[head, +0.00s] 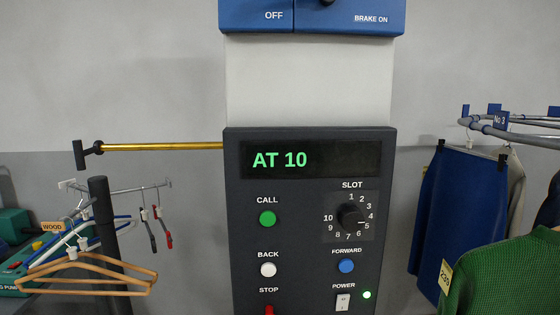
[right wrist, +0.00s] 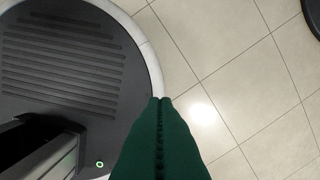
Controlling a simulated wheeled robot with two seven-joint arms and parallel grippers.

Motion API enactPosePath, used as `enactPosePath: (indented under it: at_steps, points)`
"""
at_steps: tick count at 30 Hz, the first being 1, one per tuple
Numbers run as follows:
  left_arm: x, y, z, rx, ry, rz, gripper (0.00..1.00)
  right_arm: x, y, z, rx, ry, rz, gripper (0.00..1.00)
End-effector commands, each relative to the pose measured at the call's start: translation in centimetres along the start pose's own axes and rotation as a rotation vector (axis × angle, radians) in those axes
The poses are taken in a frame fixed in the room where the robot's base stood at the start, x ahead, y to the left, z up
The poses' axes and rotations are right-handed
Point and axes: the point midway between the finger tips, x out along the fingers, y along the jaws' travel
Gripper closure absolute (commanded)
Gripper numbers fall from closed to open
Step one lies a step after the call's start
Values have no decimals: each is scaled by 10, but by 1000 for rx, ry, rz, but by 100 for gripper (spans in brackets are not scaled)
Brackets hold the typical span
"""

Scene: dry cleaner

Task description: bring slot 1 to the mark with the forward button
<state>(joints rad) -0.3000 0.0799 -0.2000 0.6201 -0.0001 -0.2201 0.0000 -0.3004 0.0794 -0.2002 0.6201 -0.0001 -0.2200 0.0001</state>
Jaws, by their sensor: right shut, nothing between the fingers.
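The dark control panel (head: 310,140) stands upright in the middle of the head view. Its display (head: 310,159) reads AT 10 in green. The blue forward button (head: 346,266) is at its lower right, across from the white back button (head: 268,270). The green call button (head: 267,219) is above the back button. The slot knob (head: 352,217) has its white mark toward the right, near 5. My right gripper (right wrist: 160,99) shows in the right wrist view, its green fingers shut and empty, above the floor and away from the panel. My left gripper is not in view.
The power switch (head: 343,302) has a lit green lamp (head: 367,295) beside it. A red stop button (head: 269,310) is at the bottom edge. Wooden hangers (head: 85,270) hang at left.

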Motion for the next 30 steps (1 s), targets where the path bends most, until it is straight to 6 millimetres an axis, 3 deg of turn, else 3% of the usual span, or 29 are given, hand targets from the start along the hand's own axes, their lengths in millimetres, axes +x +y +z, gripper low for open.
enactPosePath:
  at_steps: [20,25,30]
  points:
    - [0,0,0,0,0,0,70,0,-4,1,-1,-3,-4,100]
    - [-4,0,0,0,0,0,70,-6,-9,33,13,-77,-13,100]
    - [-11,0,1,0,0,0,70,-24,-23,103,44,-251,-29,100]
